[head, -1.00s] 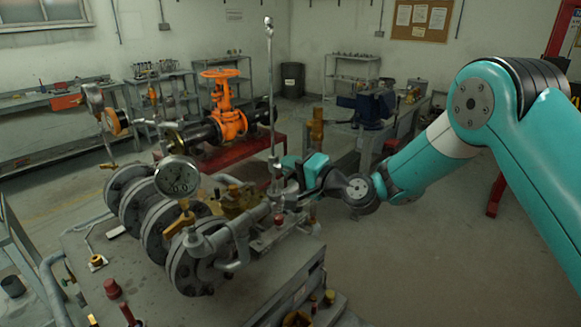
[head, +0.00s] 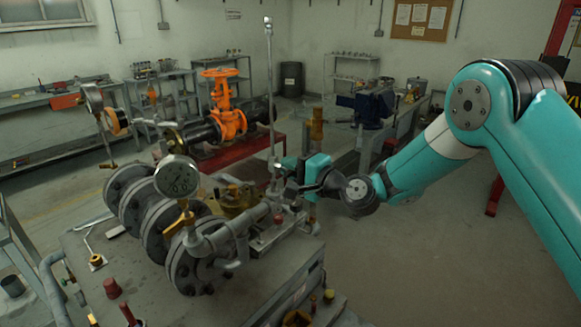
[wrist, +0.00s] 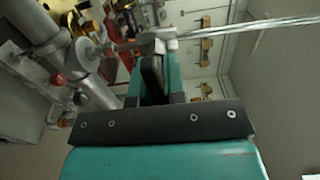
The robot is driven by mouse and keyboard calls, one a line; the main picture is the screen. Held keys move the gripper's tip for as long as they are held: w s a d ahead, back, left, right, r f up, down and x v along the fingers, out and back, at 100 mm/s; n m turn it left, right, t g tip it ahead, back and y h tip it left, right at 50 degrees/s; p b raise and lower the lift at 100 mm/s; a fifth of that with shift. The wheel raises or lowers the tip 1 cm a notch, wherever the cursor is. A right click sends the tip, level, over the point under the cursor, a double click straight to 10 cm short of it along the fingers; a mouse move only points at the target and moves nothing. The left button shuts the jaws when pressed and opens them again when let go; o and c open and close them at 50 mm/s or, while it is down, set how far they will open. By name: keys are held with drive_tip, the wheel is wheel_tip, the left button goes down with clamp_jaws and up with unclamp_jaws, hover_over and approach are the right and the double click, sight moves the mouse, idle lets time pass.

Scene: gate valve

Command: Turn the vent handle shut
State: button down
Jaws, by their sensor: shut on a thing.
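The grey pipe assembly with several flanges (head: 190,265) stands on the bench at lower left in the head view. My gripper (head: 283,180) is at its right end, beside the foot of a tall upright metal rod (head: 270,95). In the wrist view my gripper (wrist: 152,62) is shut on a small metal part at the end of a short grey stem, which I take to be the vent handle (wrist: 150,45). The rod (wrist: 240,28) runs off to the right from there.
A round gauge (head: 178,177) stands up from the assembly, left of my gripper. A red cap (head: 112,288) is on the bench top. An orange valve (head: 224,105) is behind. The floor at lower right is clear.

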drive_tip(key=c, duration=1.2)
unclamp_jaws()
drive_tip(key=shift+d, duration=0.1)
drive_tip(key=b+v, duration=0.8)
drive_tip(key=v, duration=0.9)
drive_tip(key=shift+s+d, duration=0.15)
drive_tip(key=s+a+n+g+h, duration=0.25)
drive_tip(key=s+n+g, duration=0.35)
drive_tip(key=s, duration=0.4)
drive_tip(key=s+a+n+g+h, duration=0.1)
drive_tip(key=s+n+g+h, duration=0.25)
drive_tip(key=s+n, duration=0.5)
drive_tip(key=s+d+h, duration=0.1)
drive_tip(key=s+d, duration=0.1)
drive_tip(key=s+d+f+g+h, duration=0.1)
drive_tip(key=s+d, duration=0.1)
drive_tip(key=s, duration=0.1)
drive_tip(key=s+d+h, duration=0.2)
drive_tip(key=s+d, duration=0.1)
drive_tip(key=shift+s+f+g, duration=0.15)
drive_tip(key=shift+f+g, duration=0.1)
drive_tip(key=shift+f, duration=0.1)
